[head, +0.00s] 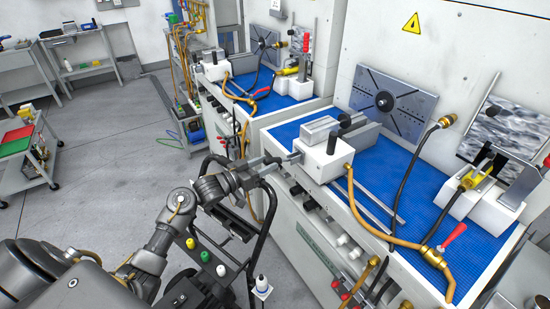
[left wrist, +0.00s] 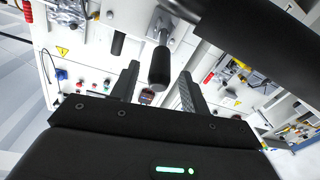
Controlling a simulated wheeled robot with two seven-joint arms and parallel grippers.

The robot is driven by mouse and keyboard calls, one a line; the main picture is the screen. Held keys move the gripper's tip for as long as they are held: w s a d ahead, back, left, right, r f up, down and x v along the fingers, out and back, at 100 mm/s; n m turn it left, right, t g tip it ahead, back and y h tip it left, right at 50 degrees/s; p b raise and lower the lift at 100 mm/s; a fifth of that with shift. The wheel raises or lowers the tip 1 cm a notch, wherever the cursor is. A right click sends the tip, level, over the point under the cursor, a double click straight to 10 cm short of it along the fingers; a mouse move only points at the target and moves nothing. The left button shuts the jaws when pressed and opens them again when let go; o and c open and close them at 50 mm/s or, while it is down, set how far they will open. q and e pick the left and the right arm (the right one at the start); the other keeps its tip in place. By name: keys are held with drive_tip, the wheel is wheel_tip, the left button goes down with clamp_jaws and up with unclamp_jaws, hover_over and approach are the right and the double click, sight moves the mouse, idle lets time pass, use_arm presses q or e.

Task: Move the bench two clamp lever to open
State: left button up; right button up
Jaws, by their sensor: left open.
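A white clamp block (head: 322,160) with an upright black knob (head: 334,141) sits at the front left corner of the nearer blue-topped bench. A metal rod (head: 294,157) sticks out from its left side towards my left gripper (head: 262,168). In the left wrist view, a black cylindrical lever handle (left wrist: 160,66) on a silver mount lies between the two fingers of my left gripper (left wrist: 158,88). The fingers are open, with a gap on both sides of the handle. A second black handle (left wrist: 118,44) shows left of it. My right gripper is not in view.
A black tubular rail (head: 268,217) stands just below my left gripper. On the bench, a brass hose (head: 388,239), a red-handled valve (head: 453,234) and a yellow-fitted white fixture (head: 478,207) lie to the right. A second blue-topped bench (head: 270,101) stands behind.

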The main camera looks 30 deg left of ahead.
sight(275, 158)
use_arm(q)
drive_tip(key=shift+x, duration=2.1)
clamp_jaws()
